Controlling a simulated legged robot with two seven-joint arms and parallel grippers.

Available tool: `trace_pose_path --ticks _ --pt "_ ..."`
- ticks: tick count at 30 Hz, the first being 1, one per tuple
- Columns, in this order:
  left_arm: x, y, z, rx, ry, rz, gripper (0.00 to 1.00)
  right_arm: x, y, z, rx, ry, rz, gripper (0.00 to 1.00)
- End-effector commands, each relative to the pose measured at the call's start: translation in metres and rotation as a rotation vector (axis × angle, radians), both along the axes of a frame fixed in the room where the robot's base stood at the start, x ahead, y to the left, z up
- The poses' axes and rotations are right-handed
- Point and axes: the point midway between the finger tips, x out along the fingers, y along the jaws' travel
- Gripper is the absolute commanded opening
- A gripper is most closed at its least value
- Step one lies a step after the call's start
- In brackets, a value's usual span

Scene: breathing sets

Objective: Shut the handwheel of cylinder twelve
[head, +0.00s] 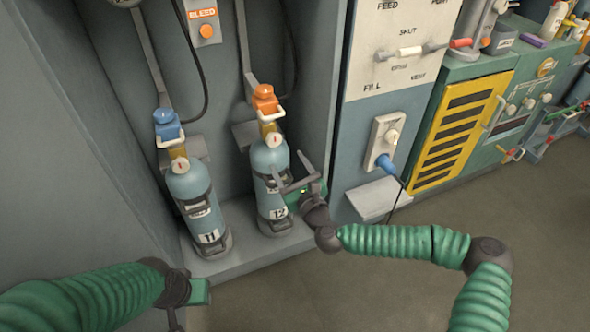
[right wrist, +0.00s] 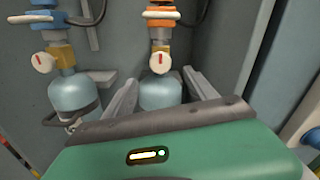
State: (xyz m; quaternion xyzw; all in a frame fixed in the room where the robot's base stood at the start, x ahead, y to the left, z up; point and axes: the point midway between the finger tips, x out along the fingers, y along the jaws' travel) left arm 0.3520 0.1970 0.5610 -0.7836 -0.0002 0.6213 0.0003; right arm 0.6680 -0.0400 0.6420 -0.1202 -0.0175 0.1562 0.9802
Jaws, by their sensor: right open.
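Cylinder twelve (head: 268,185) is the blue-grey bottle labelled 12, upright in the cabinet. Its handwheel looks to be the cream knob with a red mark (head: 273,140), below an orange fitting (head: 265,102). In the right wrist view the handwheel (right wrist: 160,62) faces me, its red mark roughly upright. My right gripper (head: 286,169) is open in front of the cylinder's upper body, below the handwheel and apart from it. In the right wrist view its fingers (right wrist: 163,90) spread either side of the cylinder's shoulder. My left gripper (head: 196,292) is low at left; its fingers are unclear.
Cylinder eleven (head: 195,195), with a blue fitting (head: 167,125) and its own cream knob (head: 180,166), stands to the left. The cabinet's side wall rises at right, beside a panel (head: 398,50) and a socket with a blue plug (head: 385,160). Floor in front is clear.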

Motion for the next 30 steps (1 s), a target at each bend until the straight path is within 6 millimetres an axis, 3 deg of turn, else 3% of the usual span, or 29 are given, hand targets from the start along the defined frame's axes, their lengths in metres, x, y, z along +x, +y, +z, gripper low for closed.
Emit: trace_pose_path --ticks 3,7,23,26,29,30 --pt "0.000 0.000 0.013 0.000 0.000 0.000 0.36 -0.027 -0.009 0.003 0.002 0.003 0.001 0.66" --pt "0.000 0.000 0.016 0.000 0.000 0.000 0.36 -0.044 -0.014 0.000 0.000 0.003 0.001 0.66" --pt "0.000 0.000 0.016 0.000 0.000 0.000 0.36 -0.050 -0.014 -0.002 -0.007 0.000 0.007 0.66" --pt "0.000 0.000 0.016 0.000 0.000 0.000 0.36 -0.060 0.005 -0.013 -0.105 0.004 0.078 0.66" --pt "0.000 0.000 0.016 0.000 0.000 0.000 0.36 -0.093 0.046 -0.049 -0.378 0.005 0.271 0.66" --pt "0.000 0.000 0.016 0.000 0.000 0.000 0.36 -0.114 0.060 -0.071 -0.539 0.003 0.380 0.66"
